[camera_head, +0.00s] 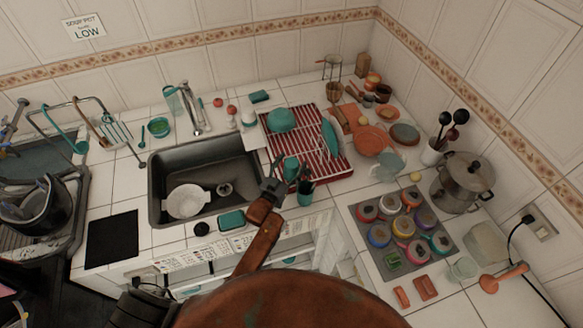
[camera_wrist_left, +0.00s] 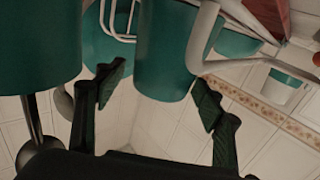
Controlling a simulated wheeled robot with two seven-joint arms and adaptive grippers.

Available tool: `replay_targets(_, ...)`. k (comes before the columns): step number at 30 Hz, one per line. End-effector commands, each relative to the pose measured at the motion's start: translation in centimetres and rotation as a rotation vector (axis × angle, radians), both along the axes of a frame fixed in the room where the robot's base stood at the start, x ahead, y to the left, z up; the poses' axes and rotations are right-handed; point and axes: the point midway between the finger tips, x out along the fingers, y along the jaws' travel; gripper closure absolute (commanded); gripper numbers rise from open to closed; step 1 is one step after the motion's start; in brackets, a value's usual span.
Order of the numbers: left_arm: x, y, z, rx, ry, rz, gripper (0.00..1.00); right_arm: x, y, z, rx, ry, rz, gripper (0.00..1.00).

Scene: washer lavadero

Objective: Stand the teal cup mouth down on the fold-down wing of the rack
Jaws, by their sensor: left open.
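The teal cup (camera_head: 290,169) is at the front left part of the red dish rack (camera_head: 331,172). My left gripper (camera_head: 275,180) is open just in front and left of it. In the left wrist view a teal cylinder, which looks like the cup (camera_wrist_left: 167,50), stands between the two spread fingers (camera_wrist_left: 161,78) with a gap beside it. A pale flat panel, apparently the fold-down wing (camera_head: 254,143), lies at the rack's left side, empty. My right gripper is not in view.
A teal utensil holder (camera_head: 305,192) stands close to the cup. The rack holds a teal bowl (camera_head: 281,120) and an upright teal plate (camera_head: 329,136). The sink (camera_head: 171,158) with a white colander (camera_head: 187,201) lies left. A teal sponge tray (camera_head: 231,220) sits in front.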

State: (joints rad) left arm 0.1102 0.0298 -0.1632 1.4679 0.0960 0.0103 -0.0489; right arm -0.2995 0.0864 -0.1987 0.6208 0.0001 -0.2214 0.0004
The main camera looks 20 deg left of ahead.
Motion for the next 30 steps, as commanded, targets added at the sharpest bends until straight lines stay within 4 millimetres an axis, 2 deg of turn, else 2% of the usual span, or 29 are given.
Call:
replay_targets(2,0.0,0.0,0.0,0.000,0.000,0.000,0.41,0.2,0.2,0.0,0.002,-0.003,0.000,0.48)
replay_targets(11,0.0,0.0,0.0,0.000,0.000,0.000,0.61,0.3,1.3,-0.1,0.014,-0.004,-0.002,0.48)
replay_targets(19,0.0,0.0,0.0,0.000,0.001,0.000,0.80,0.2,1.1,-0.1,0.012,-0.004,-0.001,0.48)
replay_targets(30,0.0,0.0,0.4,0.000,0.000,-0.001,0.81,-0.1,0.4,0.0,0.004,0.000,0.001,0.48)
